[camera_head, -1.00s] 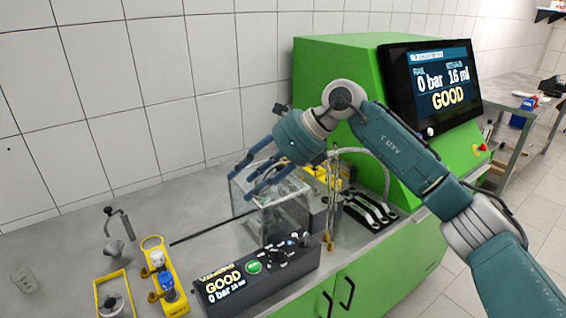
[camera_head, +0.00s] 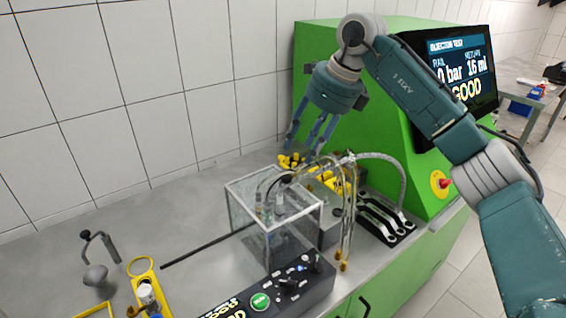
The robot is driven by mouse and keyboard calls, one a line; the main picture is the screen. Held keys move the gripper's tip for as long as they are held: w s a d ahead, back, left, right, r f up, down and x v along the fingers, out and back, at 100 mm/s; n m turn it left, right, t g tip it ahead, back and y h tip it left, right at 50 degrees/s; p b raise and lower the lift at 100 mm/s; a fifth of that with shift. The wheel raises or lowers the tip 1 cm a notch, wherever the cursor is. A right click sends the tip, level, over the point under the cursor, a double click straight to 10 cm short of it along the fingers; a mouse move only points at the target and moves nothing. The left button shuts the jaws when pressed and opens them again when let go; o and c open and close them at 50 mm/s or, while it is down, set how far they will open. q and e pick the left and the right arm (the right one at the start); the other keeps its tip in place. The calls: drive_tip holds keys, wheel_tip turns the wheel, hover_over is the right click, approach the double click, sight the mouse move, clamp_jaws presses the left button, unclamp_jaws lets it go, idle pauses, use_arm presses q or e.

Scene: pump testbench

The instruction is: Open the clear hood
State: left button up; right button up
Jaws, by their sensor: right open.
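The clear hood (camera_head: 245,212) is a see-through box with pale edges on the bench, left of the green machine. Hoses and fittings show through its walls and at its top. I cannot tell for sure whether its top is shut or open. My right gripper (camera_head: 304,146) is open and empty, with its blue fingers pointing down. In the picture it is above the hood's back right, in front of the green machine and yellow parts. It appears apart from the hood. My left gripper is not in view.
The green machine (camera_head: 310,70) with its screen (camera_head: 465,70) stands behind right. A dark control box (camera_head: 305,278) is in front of the hood. Wrenches (camera_head: 380,218) lie right, and hanging hoses (camera_head: 348,225) are close by. A thin black rod (camera_head: 205,247) crosses the bench left.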

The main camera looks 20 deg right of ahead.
sight(287, 176)
drive_tip(key=p+x, duration=0.1)
drive_tip(key=x, duration=0.3)
drive_tip(key=p+x, duration=0.1)
drive_tip(key=x, duration=0.2)
drive_tip(key=shift+s+a+f+p, duration=0.1)
drive_tip(key=shift+s+a+p, duration=0.05)
drive_tip(key=shift+s+p, duration=0.2)
drive_tip(key=shift+w+p+x, duration=0.2)
drive_tip(key=shift+p+x, duration=0.1)
drive_tip(key=shift+x, duration=0.9)
drive_tip(key=shift+w+f, duration=0.1)
drive_tip(key=shift+f, duration=0.25)
drive_tip(key=shift+c, duration=0.2)
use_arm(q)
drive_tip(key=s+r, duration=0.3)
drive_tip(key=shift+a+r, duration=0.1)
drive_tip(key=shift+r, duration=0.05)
use_arm(e)
drive_tip(key=shift+a, duration=0.1)
clamp_jaws()
